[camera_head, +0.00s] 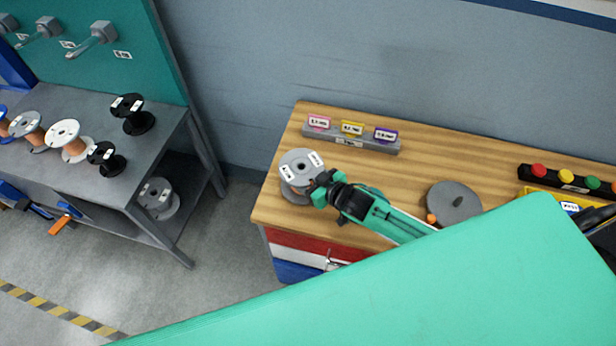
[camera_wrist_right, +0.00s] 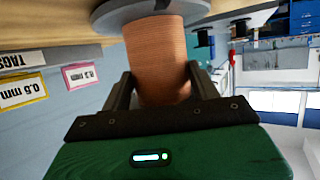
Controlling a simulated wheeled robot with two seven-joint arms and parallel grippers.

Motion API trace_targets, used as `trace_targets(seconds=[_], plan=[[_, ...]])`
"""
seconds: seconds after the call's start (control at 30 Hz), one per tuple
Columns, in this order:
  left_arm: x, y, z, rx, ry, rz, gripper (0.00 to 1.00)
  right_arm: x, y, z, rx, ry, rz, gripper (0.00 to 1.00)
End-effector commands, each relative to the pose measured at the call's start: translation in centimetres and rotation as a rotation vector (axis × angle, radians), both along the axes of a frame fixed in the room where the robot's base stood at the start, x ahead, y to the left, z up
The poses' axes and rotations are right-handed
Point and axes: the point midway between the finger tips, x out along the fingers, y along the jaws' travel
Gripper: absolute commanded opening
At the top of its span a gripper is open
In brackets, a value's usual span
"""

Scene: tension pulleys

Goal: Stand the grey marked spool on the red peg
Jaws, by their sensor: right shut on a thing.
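The grey spool (camera_head: 300,165) with two white labels on its top flange is upright at the left end of the wooden bench top. My right gripper (camera_head: 324,188) reaches it from the right and is shut on it. In the right wrist view the fingers (camera_wrist_right: 160,92) are either side of the copper-coloured winding (camera_wrist_right: 155,55); a grey flange (camera_wrist_right: 140,12) is close to the wood. I cannot tell whether it touches. My left gripper is not in view.
A grey tag rack (camera_head: 350,142) with pink, yellow and purple tags stands behind the spool. A black box (camera_head: 553,178) with red, yellow and green buttons and a yellow bin (camera_head: 540,192) are at the right. A grey shelf (camera_head: 95,175) at the left holds several other spools.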

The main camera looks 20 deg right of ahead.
Motion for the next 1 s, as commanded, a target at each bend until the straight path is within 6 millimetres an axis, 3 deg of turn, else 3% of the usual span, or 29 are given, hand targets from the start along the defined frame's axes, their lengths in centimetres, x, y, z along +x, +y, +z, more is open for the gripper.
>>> trace_targets(seconds=[0.43,0.47,0.57,1.0], plan=[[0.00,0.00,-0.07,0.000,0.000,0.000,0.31,-0.09,0.01,-0.27,-0.001,0.003,0.000,0.18],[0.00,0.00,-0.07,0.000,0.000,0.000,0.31,-0.10,0.01,-0.29,-0.001,0.003,0.000,0.65],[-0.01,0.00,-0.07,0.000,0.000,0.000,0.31,-0.09,0.00,-0.28,-0.001,0.003,0.000,0.85],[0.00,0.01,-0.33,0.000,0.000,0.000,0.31,-0.86,-0.34,-0.15,-0.001,0.005,0.001,0.87]])
